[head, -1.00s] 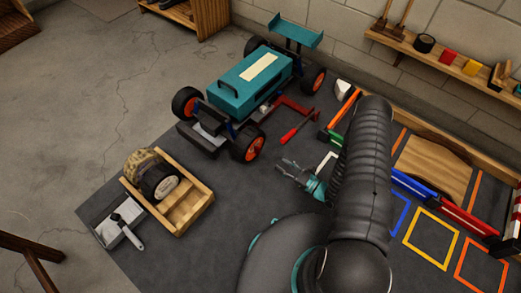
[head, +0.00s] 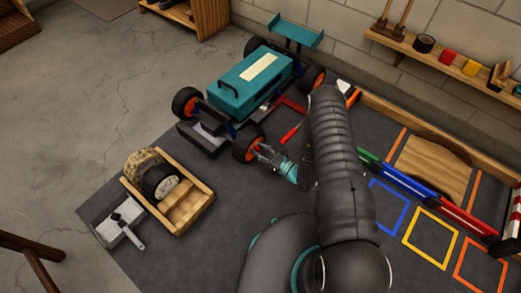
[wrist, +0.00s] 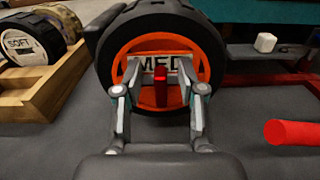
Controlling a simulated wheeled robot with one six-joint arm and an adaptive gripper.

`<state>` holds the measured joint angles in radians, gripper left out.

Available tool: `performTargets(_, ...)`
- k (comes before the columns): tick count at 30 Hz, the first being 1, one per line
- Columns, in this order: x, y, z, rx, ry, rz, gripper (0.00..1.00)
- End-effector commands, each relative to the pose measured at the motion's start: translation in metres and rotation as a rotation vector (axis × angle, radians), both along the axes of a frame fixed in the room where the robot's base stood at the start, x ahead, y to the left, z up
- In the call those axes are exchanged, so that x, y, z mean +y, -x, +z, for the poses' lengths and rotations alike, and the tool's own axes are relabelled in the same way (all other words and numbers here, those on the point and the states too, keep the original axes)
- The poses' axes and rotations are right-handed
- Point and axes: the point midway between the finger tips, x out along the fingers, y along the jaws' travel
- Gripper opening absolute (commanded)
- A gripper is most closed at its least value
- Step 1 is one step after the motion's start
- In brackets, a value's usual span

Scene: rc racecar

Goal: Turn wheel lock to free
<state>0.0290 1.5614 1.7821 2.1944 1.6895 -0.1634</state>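The wheel with the orange rim and black tyre (head: 247,144) is on the car's near front corner. It fills the middle of the wrist view (wrist: 160,43), with a white "MED" label across its hub. The red wheel lock (wrist: 160,86) is a small upright bar in front of the hub. My gripper (wrist: 159,72) is open, with one finger left of the lock and one right of it. Gaps show between the lock and both fingers. In the head view, my gripper (head: 262,150) is close to the wheel face, and the lock cannot be made out there.
The teal car (head: 245,80) stands behind the wheel. A wooden crate (head: 196,205) with spare tyres sits to the left, beside a grey tray (head: 108,229). A red-handled tool (wrist: 290,132) lies right of the wheel. Dark mat is clear in front.

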Motion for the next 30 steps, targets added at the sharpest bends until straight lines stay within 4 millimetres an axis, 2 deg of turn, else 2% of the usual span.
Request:
performTargets(4,-0.0001,0.0,0.0,0.0,0.0,0.0,0.4)
performTargets(5,-0.0001,0.0,0.0,0.0,0.0,0.0,0.37)
performTargets(9,-0.0003,0.0,0.0,0.0,0.0,0.0,0.02)
performTargets(10,-0.0003,0.0,0.0,0.0,0.0,0.0,0.0)
performTargets(20,0.0,0.0003,-0.0004,-0.013,0.01,0.0,0.0)
performTargets(30,0.0026,0.0035,-0.0028,-0.151,0.118,0.001,0.0)
